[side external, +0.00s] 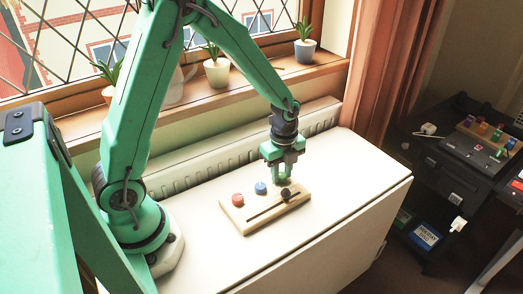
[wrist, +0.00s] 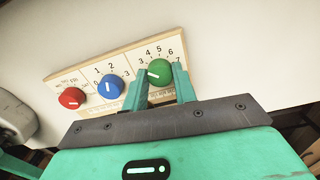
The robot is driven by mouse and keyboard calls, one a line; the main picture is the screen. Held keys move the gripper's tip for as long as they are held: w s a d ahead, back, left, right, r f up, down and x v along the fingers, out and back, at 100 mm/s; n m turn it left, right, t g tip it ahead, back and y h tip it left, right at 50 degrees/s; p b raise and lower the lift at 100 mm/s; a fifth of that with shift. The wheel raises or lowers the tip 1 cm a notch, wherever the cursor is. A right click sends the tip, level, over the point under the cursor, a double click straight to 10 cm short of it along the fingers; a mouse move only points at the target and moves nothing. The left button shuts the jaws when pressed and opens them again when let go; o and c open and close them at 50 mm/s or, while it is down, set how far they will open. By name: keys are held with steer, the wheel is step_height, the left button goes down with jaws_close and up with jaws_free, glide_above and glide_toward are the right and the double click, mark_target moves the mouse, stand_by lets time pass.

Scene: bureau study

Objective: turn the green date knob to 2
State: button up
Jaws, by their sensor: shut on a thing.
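A wooden panel (wrist: 122,58) with dial knobs lies on the white table. The green knob (wrist: 160,70) is at its right end in the wrist view, with a ring of numbers; 3, 4, 5, 6 and 7 can be read. Its white pointer line points left, close to the 3; the numbers lower on that side are hidden by a finger. My gripper (wrist: 161,80) is shut on the green knob, one finger on each side.
A blue knob (wrist: 110,87) and a red knob (wrist: 71,98) sit to the left on the panel. A black slider knob (side external: 286,195) stands in a slot along the panel's front. The table (side external: 345,190) is clear around the panel. A ribbed radiator (side external: 215,160) runs behind it.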

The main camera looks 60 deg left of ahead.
mark_target(281, 175)
steer(key=shift+n, duration=3)
steer(key=o, duration=1)
steer(key=shift+r, duration=3.9)
